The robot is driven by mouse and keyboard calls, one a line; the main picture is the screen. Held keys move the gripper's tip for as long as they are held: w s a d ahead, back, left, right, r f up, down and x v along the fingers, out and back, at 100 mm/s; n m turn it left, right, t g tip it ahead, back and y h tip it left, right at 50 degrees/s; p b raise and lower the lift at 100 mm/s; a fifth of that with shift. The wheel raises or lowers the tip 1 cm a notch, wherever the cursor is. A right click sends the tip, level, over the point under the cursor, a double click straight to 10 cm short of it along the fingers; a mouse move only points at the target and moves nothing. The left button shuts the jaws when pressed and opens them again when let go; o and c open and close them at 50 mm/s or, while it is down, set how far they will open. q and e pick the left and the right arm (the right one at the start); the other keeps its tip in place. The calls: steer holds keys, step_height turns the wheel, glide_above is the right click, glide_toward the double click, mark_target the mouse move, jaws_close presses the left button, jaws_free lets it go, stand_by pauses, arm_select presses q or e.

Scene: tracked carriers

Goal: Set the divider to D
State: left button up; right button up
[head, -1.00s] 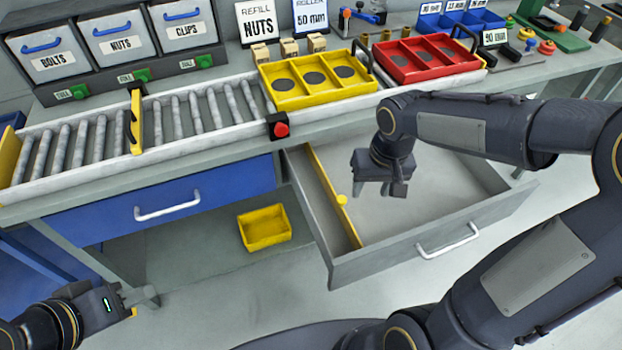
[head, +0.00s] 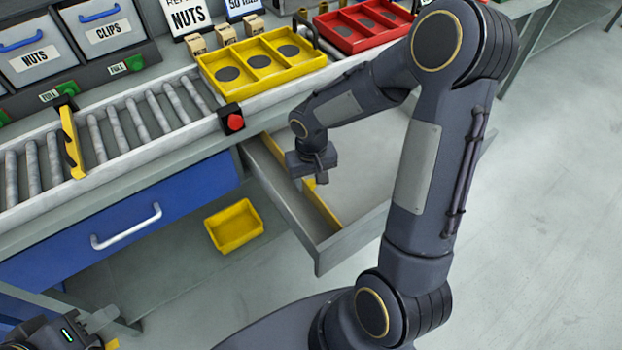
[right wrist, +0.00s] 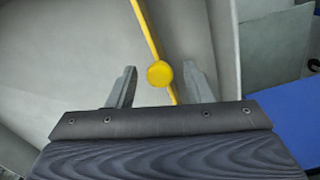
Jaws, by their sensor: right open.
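The yellow divider (head: 320,207) stands in the open grey drawer (head: 345,240), toward its left side. In the right wrist view the divider (right wrist: 147,28) runs down between the fingers, and its round yellow knob (right wrist: 160,74) sits between and slightly ahead of the fingertips. My right gripper (head: 322,178) is over the drawer at the divider; its fingers (right wrist: 160,84) are open, one on each side of the knob, with gaps on both sides. My left gripper (head: 105,330) is at the lower left edge, away from the drawer; its jaws are unclear. No letter marks are readable in the drawer.
A roller track with a yellow stop (head: 72,142) and a red button (head: 235,122) runs above the drawer. A yellow tray (head: 262,84) and a red tray (head: 345,42) stand on it. A yellow bin (head: 234,226) lies below. A blue drawer (head: 180,195) is shut.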

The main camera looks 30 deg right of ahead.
jaws_close()
stand_by(0.3)
steer(key=shift+d, duration=0.15)
